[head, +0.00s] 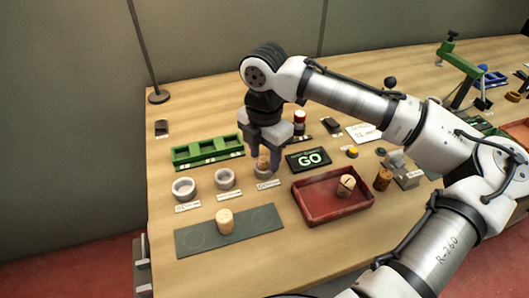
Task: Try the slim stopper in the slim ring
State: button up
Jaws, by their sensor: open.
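My gripper (264,170) points down at the rightmost of three white rings, the smallest-looking one (267,184). Its fingers are open, one on each side of a small tan cork stopper (263,162). This stopper stands upright at that ring; the fingers partly hide both, and I cannot tell how deep it sits. A pale stopper (225,222) stands on the grey mat (262,220). Another stopper (346,186) with a dark mark is in the red tray (318,212).
A darker cork (383,179) stands right of the tray. My arm spans the right side.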

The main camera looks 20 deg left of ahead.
notch_tip(320, 180, up, 14)
jog(key=shift+f, duration=0.15)
dwell(1.0)
